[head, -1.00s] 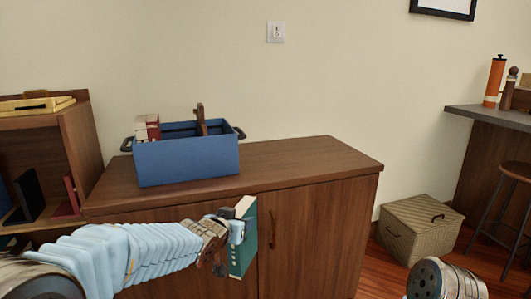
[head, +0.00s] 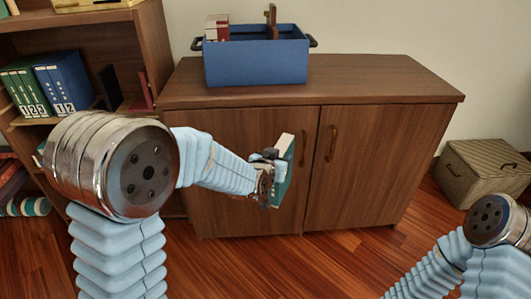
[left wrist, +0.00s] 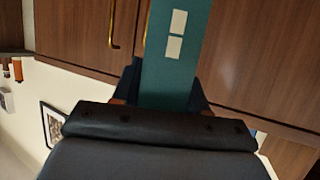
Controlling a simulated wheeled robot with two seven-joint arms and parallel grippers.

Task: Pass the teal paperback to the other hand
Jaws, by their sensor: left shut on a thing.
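The teal paperback (head: 284,172) is upright in the head view, in front of the wooden cabinet, with its pale page edges facing up. My left gripper (head: 270,172) is shut on it. In the left wrist view the teal cover (left wrist: 172,70) with two pale rectangles rises from between the dark fingers. Part of the book is hidden by the gripper. My right arm shows at the lower right of the head view, but its gripper is out of the frame.
The wooden cabinet (head: 370,165) stands behind the book, with a blue bin (head: 255,62) on top. A bookshelf (head: 120,30) with binders is at the left. A woven box (head: 480,170) stands on the floor at the right. The cabinet top right of the bin is clear.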

